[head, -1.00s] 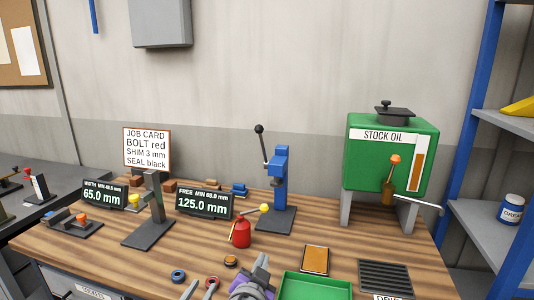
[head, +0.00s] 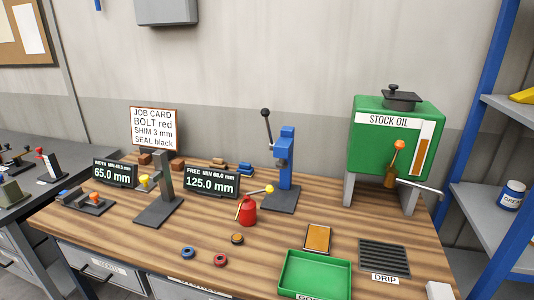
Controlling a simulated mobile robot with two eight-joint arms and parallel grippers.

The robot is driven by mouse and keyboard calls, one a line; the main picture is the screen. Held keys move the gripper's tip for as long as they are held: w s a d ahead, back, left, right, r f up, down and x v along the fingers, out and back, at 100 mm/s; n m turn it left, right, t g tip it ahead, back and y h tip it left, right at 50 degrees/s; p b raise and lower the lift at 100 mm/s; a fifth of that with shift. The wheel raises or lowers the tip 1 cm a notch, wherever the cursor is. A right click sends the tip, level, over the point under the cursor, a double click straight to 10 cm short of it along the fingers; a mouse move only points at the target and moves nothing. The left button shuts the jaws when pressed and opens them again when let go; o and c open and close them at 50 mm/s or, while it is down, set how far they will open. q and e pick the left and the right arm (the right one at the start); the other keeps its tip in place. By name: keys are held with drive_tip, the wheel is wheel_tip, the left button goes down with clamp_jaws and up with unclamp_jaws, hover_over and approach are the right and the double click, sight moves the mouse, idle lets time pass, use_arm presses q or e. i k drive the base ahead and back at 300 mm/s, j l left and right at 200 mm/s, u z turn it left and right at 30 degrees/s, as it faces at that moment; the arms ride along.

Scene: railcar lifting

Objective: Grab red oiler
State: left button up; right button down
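The red oiler (head: 248,212) stands upright on the wooden workbench (head: 130,232), near the middle and in front of the blue press (head: 284,175). It is a small red can with a narrow top. A yellow-tipped rod (head: 268,189) shows just above and to the right of it; I cannot tell whether it belongs to the oiler. Nothing is touching the oiler from my side. Neither of my grippers shows in the head view now.
Right of the oiler are an orange-topped pad (head: 317,238), a green tray (head: 313,274), a drip grate (head: 384,256) and the stock oil tank (head: 385,155). Blue (head: 188,253) and red (head: 220,260) rings lie in front. A display (head: 210,184) stands behind left.

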sight(246, 211)
drive_tip(key=i+l+u, duration=0.1)
drive_tip(key=u, duration=0.9)
drive_tip(key=i+l+u, duration=0.2)
drive_tip(key=i, duration=0.15)
drive_tip(key=i+j, duration=0.1)
drive_tip(key=i+z, duration=0.05)
drive_tip(key=i, duration=0.05)
